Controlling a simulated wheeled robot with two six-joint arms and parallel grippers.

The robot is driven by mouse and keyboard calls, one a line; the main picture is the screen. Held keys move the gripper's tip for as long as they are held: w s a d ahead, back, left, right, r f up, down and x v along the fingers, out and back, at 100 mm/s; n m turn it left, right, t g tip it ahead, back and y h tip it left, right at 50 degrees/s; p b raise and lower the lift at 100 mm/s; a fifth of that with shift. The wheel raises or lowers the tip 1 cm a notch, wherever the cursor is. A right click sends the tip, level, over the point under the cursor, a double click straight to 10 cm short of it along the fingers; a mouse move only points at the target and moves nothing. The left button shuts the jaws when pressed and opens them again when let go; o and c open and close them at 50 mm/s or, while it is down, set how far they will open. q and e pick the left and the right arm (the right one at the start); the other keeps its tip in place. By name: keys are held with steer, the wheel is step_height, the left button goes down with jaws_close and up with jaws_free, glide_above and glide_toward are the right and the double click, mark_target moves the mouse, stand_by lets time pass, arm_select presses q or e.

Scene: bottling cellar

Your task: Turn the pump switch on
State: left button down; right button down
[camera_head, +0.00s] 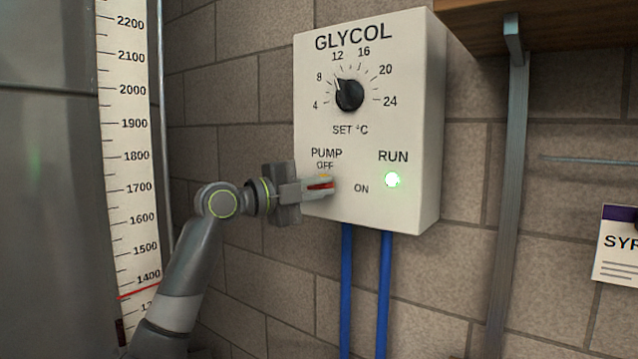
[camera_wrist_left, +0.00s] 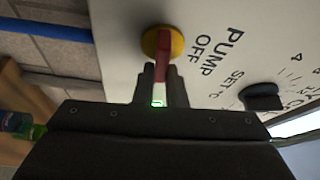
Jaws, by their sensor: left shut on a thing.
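The pump switch (camera_wrist_left: 164,67) has a red lever with a pale end on a round yellow base (camera_wrist_left: 157,42). It sits on the white GLYCOL box, just under the PUMP OFF lettering. My left gripper (camera_head: 318,187) reaches it from the left and is shut on the lever. In the left wrist view the lever lies between the two dark fingers (camera_wrist_left: 161,92). In the head view the fingers hide part of the switch. The ON mark is to its right. My right gripper is in neither view.
A black temperature dial (camera_head: 349,95) sits above the switch. Two blue hoses (camera_head: 385,280) hang below the box. A grey bracket (camera_head: 513,150) and a wooden shelf (camera_head: 560,22) stand to the right. A white gauge scale (camera_head: 128,150) is at the left.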

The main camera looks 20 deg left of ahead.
arm_select(q)
steer(key=shift+a+m, duration=0.1)
steer(key=shift+m, duration=0.5)
steer(key=c, duration=1.6)
jaws_free()
steer(key=shift+o, duration=0.6)
steer(key=shift+w+f, duration=0.15)
steer(key=shift+w, duration=0.05)
